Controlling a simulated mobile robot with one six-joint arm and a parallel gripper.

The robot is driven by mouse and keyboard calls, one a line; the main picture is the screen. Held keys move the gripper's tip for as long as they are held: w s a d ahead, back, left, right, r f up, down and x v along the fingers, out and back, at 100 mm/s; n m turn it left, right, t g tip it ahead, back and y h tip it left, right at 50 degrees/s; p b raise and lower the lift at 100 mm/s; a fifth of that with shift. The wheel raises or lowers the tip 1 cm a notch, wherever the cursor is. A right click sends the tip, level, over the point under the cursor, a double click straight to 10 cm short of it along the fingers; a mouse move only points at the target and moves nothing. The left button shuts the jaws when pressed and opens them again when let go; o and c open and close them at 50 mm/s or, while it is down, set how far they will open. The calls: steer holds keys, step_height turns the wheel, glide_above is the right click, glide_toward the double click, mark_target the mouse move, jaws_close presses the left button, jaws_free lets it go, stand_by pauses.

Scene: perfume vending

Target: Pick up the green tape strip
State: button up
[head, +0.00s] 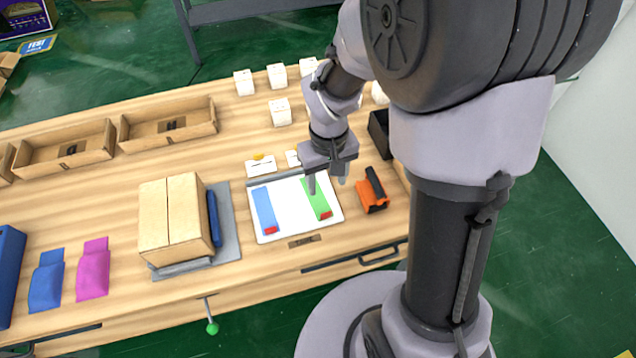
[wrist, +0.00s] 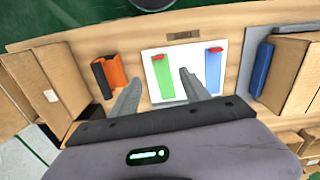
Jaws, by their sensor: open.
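The green tape strip (head: 316,198) lies on a white board on the table, with a red end toward the table's front edge. It also shows in the wrist view (wrist: 163,80), with its red end at the top. A blue strip (head: 264,208) with a red end lies on the same board to its left. My gripper (head: 328,185) is open and empty above the board, over the upper part of the green strip. In the wrist view the two fingers (wrist: 160,92) stand apart on either side of the green strip. I cannot tell the exact height of the fingertips.
The white board (head: 290,224) carries both strips. An orange and black tool (head: 371,195) sits close to its right. A cardboard box (head: 172,222) stands on a grey plate to the left. Small white boxes (head: 280,112) and open trays (head: 66,150) lie behind.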

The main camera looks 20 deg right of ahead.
steer(key=b, duration=0.4)
glide_above(326, 213)
step_height(326, 213, down, 11)
steer(key=shift+r, duration=0.15)
step_height(326, 213, down, 5)
steer(key=b, duration=0.2)
steer(key=shift+w+f+b, duration=0.15)
steer(key=shift+f+b, duration=0.05)
steer(key=shift+b, duration=0.15)
steer(key=shift+r, duration=0.15)
steer(key=shift+c, duration=0.8)
jaws_close()
